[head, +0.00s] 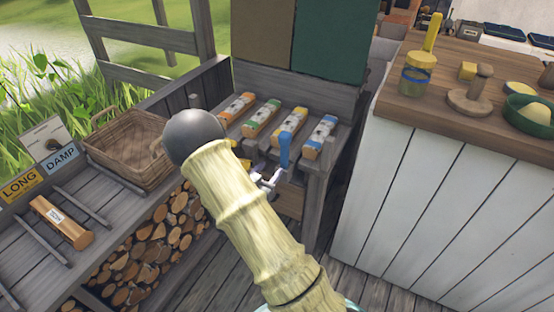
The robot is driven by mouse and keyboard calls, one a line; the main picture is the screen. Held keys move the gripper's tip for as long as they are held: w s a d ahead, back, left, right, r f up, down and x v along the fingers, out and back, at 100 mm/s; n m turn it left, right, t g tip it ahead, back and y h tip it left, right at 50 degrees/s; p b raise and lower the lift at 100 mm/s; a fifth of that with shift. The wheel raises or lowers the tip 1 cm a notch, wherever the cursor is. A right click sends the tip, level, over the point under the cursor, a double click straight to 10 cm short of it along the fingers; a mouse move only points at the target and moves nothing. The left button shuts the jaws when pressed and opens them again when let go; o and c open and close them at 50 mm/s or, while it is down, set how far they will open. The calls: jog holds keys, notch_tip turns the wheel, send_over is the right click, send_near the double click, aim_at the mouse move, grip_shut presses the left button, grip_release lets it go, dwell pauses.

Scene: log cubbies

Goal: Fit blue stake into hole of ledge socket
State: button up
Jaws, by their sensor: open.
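The blue stake (284,151) stands upright at the front edge of the grey wooden ledge, in front of the labelled blocks. My gripper (268,180) is open just below and left of the stake, partly behind my pale arm. I cannot tell whether the fingers touch the stake. The stake's lower end meets the ledge front near the gripper; the socket and its hole cannot be made out, so I cannot tell whether the stake is in it.
Several labelled blocks, one with orange ends (237,106), lie on the ledge behind. A wicker basket (128,147) and an orange-brown log (62,222) are on the left bench, over stacked firewood (150,245). A white-sided counter (440,200) stands close on the right.

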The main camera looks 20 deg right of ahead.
jog(key=v, duration=0.4)
jog(key=shift+s+a, duration=0.2)
jog(key=shift+a, duration=0.15)
jog(key=shift+w, duration=0.1)
dwell(0.5)
jog(key=s+a+r+n+g+y, duration=0.35)
jog(key=a+n+y, duration=0.3)
jog(key=y, duration=0.65)
jog(key=s+d+r+n+g, duration=0.1)
jog(key=s+r+n+g, duration=0.1)
jog(key=s, duration=0.5)
jog(key=s+d+r+n+g, duration=0.1)
jog(key=s+r+n+g, duration=0.15)
jog(key=s, duration=0.45)
notch_tip(320, 180, up, 30)
jog(key=p, duration=3)
jog(key=shift+a+m+y+p, duration=0.3)
jog(key=shift+y, duration=0.1)
